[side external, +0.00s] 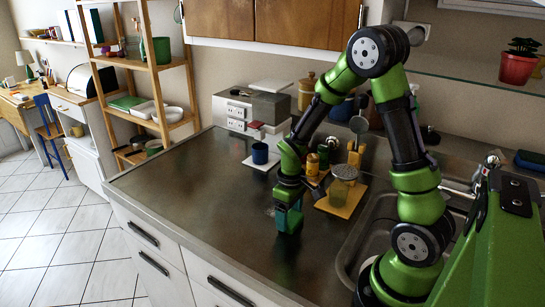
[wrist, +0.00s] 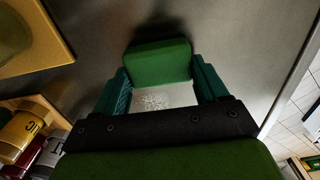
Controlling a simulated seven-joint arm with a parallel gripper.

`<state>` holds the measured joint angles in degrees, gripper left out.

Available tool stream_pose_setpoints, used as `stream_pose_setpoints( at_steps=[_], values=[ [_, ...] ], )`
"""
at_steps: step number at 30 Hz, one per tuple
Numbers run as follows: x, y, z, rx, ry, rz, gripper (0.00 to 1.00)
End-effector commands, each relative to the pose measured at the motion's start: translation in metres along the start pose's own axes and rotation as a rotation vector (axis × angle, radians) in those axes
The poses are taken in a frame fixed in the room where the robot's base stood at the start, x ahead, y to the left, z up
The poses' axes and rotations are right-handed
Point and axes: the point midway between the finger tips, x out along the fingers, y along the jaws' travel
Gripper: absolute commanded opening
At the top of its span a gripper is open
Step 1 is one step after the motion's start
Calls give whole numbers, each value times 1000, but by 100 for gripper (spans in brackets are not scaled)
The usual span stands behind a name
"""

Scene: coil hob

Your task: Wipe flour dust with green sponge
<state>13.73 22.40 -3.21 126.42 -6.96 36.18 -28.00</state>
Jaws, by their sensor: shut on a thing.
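My gripper (side external: 289,214) reaches down to the dark worktop in the side view. In the wrist view its two teal fingers (wrist: 161,72) are shut on the green sponge (wrist: 160,58), one finger at each side. The sponge is low over the worktop; I cannot tell whether it touches. White flour dust (wrist: 155,101) shows as a speckled patch between the fingers, on the near side of the sponge. In the side view a faint pale trace lies left of the fingers, and the sponge is hard to tell from the teal fingers.
A wooden board (side external: 341,203) with a glass jar (side external: 343,180) stands close right of my gripper. Spice jars (wrist: 22,132) show in the wrist view. A blue mug (side external: 260,153) stands behind. The sink (side external: 362,240) is at right. The worktop (side external: 190,190) is clear at left.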

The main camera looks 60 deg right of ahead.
Motion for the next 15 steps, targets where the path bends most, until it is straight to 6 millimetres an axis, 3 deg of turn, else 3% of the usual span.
stream_pose_setpoints(
  at_steps=[4,15],
  values=[
    [0,0,16,5,-6,-2,45],
    [0,0,-20,1,-1,0,45]
  ],
)
